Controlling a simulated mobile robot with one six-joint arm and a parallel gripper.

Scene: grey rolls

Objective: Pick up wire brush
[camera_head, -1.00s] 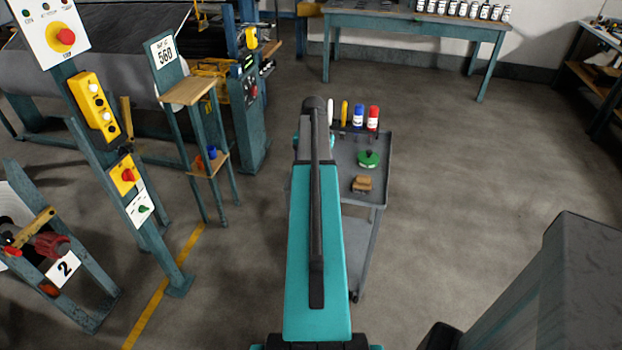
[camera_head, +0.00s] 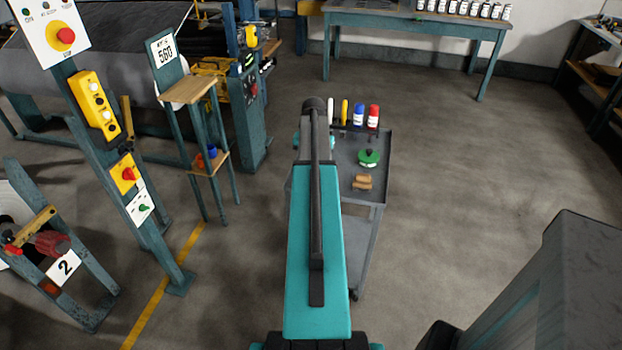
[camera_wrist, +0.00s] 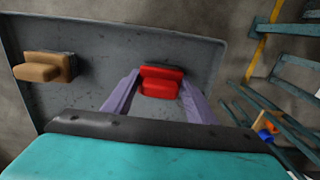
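A red two-tiered block (camera_wrist: 161,82), apparently a brush, lies on the grey cart tray (camera_wrist: 105,85) in the wrist view. My gripper (camera_wrist: 159,80) has its two purple fingers apart, one on each side of the red block. I cannot tell whether they touch it. A brown block of similar shape (camera_wrist: 45,67) lies to the left; it also shows on the cart in the head view (camera_head: 362,182). Which block is the wire brush is not clear. My arm hides the red block and the gripper in the head view.
On the cart are a green round item (camera_head: 369,158), a blue bottle (camera_head: 358,116), a red bottle (camera_head: 373,117) and a yellow item (camera_head: 344,112). A teal-framed stand (camera_head: 198,150) is left of the cart. The floor to its right is clear.

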